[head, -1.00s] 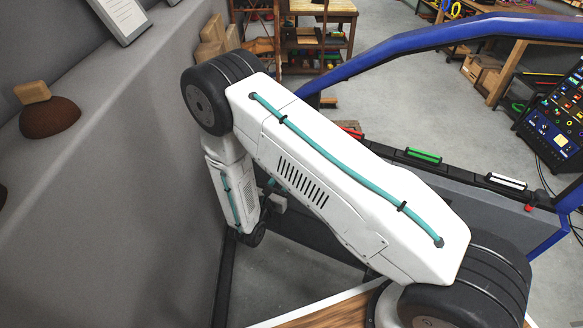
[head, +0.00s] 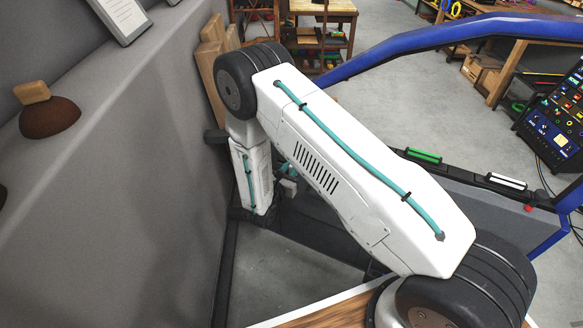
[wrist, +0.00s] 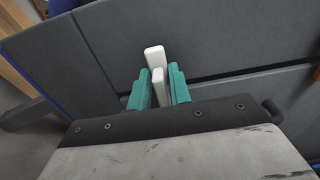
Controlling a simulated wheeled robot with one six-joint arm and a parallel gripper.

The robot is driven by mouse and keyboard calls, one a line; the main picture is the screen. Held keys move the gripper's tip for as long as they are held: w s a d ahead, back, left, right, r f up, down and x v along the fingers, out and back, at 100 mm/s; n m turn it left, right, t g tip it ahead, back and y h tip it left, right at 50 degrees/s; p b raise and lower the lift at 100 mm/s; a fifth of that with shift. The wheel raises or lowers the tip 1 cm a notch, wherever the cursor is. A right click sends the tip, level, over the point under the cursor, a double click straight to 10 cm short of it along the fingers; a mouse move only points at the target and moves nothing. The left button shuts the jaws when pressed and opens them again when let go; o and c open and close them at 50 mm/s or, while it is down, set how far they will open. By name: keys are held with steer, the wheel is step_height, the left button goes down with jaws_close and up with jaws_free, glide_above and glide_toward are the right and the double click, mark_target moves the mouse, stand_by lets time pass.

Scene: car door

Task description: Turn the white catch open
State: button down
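In the wrist view a white catch (wrist: 155,57) stands out from the dark grey door panel. A second short white part (wrist: 159,82) of it shows nearer to me. My gripper (wrist: 160,78) has two teal fingers, one on each side of the near white part. The gap between fingers and white part is too small to tell touch from clearance. In the head view my arm hides the fingers, and a small pale piece (head: 287,188) shows beside my wrist.
The door's grey panel (wrist: 220,40) fills the wrist view. In the head view a green handle (head: 424,156) and a white handle (head: 506,181) sit along the door's top edge, under a blue frame (head: 440,35). A grey wall (head: 150,150) stands close at left.

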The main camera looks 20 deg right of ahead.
steer(key=shift+m, duration=0.4)
steer(key=m, duration=0.4)
steer(key=shift+s+d, duration=0.15)
steer(key=shift+s+d+f+m, duration=0.1)
steer(key=shift+f+m, duration=0.1)
steer(key=shift+m, duration=1.95)
steer(key=shift+s+d+f+m, duration=0.1)
steer(key=shift+f+m, duration=0.05)
steer(key=shift+m, duration=2.05)
steer(key=shift+s+d+f+m, duration=0.1)
steer(key=shift+f+m, duration=0.1)
steer(key=shift+m, duration=1.95)
steer(key=c, duration=1.5)
jaws_free()
